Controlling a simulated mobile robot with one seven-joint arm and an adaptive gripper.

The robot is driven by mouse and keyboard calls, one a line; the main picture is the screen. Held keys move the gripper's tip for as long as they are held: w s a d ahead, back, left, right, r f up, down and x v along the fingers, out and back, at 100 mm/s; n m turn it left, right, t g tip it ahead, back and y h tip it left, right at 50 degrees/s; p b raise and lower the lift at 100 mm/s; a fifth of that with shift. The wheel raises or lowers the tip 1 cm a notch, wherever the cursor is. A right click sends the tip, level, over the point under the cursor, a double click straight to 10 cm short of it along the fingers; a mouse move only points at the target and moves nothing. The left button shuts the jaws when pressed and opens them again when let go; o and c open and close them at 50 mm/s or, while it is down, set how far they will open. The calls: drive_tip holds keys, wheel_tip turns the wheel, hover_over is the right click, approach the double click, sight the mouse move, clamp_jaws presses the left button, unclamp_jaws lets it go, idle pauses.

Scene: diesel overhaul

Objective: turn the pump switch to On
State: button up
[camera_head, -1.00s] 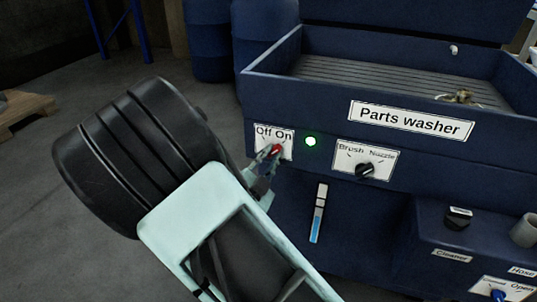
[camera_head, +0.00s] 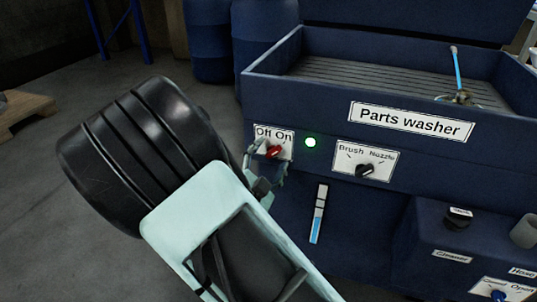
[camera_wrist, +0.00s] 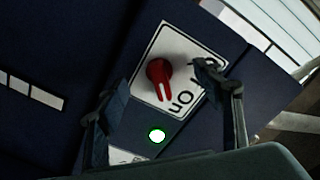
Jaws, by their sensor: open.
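The pump switch is a red knob (camera_head: 273,151) on a white plate (camera_head: 287,134) marked Off and On, on the front of the parts washer. In the wrist view the red knob (camera_wrist: 159,73) shows a white pointer line aimed toward the word On. My gripper (camera_head: 266,166) is open just in front of the switch, with its fingers spread apart. In the wrist view the fingers of my gripper (camera_wrist: 163,84) stand on either side of the knob, apart from it. A green lamp (camera_head: 311,142) beside the plate is lit.
A black Brush/Nozzle knob (camera_head: 365,170) sits right of the lamp. A level gauge (camera_head: 318,214) is below. The cleaner unit (camera_head: 440,232) juts out at lower right.

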drive_tip(key=v, duration=0.7)
idle(0.3)
